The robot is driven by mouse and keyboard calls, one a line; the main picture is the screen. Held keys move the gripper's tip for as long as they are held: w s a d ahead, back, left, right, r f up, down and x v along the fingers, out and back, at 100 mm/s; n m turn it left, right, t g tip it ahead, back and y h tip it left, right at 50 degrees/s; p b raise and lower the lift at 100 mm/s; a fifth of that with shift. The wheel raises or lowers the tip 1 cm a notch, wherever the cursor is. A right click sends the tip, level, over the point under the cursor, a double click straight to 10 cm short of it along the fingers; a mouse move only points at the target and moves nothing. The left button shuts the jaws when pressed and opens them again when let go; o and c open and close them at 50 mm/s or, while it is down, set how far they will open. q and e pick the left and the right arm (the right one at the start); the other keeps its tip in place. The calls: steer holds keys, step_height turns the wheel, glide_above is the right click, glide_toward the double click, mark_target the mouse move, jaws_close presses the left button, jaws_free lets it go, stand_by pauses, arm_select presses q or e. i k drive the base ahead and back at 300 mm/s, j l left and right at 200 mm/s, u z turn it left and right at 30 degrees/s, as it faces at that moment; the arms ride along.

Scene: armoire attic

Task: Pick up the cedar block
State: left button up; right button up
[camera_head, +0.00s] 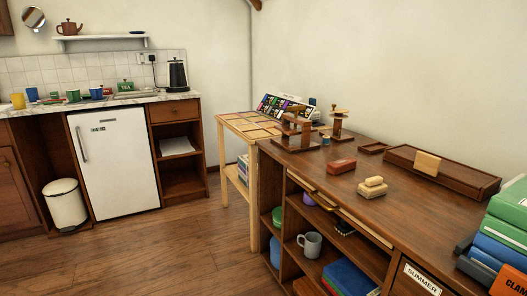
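A tan wooden block (427,163) rests at the front edge of a long dark wooden tray (472,181) on the cabinet top. In front of it on the bare top lies a pale wooden piece (373,188) with a smaller part on top, like a brush or stacked blocks. A reddish-brown block (342,166) lies to the left of that. I cannot tell for certain which of these is the cedar block. Neither of my grippers is in view.
The dark wooden cabinet top (325,192) has free room along its front. Wooden stands (295,130) are at its far left end, and a stack of coloured boxes (503,235) is at right. A grey mug (311,244) sits on a shelf below. Open wooden floor (150,245) lies left.

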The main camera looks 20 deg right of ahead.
mark_target(338, 166)
steer(key=i+u, duration=0.1)
steer(key=i, duration=1.6)
steer(key=i+z, duration=0.25)
steer(key=i, duration=0.2)
steer(key=i+j+z, duration=0.3)
steer(key=i+l, duration=0.1)
